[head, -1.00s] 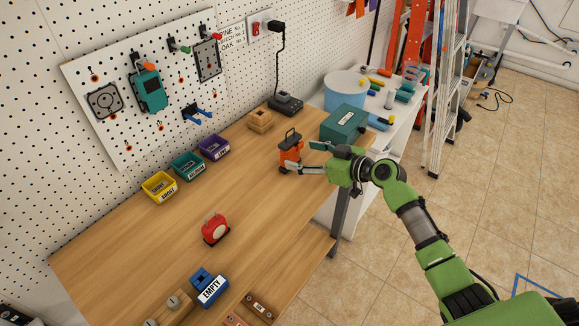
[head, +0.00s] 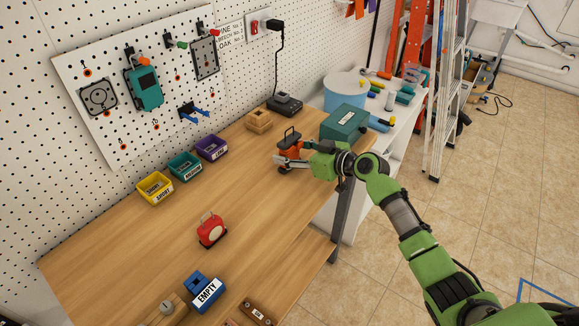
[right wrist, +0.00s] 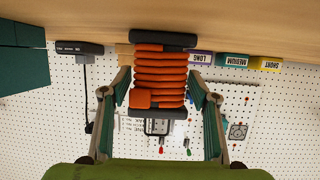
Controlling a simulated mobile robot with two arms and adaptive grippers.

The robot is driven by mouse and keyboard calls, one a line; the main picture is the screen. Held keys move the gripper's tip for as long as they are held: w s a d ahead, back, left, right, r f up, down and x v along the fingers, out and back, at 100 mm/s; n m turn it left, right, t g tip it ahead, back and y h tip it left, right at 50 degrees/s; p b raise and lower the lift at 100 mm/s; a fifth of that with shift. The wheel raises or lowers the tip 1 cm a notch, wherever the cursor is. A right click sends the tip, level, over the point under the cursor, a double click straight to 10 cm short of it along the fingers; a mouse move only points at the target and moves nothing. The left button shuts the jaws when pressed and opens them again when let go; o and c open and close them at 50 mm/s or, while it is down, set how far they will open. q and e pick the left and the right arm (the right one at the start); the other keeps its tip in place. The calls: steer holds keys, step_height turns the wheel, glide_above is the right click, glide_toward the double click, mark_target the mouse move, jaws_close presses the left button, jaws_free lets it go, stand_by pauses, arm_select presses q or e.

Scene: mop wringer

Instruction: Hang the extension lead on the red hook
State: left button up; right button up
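The extension lead (head: 288,146) is an orange cable wound on a black frame with a black handle, upright on the wooden bench near its right edge. In the right wrist view the orange windings (right wrist: 160,75) lie between the fingers of my right gripper (right wrist: 160,105), with a gap on each side. My right gripper (head: 284,163) is open in the head view too, around the lead. A red-tipped hook (head: 215,33) sticks out of the pegboard panel, by the top of a grey plate. My left gripper is not in view.
A green-tipped hook (head: 181,44) and a hanging teal device (head: 146,88) are left of the red hook. Yellow (head: 155,187), teal and purple bins line the bench's back. A green box (head: 345,123) stands right of the lead. A red object (head: 211,230) stands nearer; mid-bench is clear.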

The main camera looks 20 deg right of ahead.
steer(key=shift+r, duration=0.15)
steer(key=shift+r+p, duration=0.85)
steer(key=shift+r, duration=0.35)
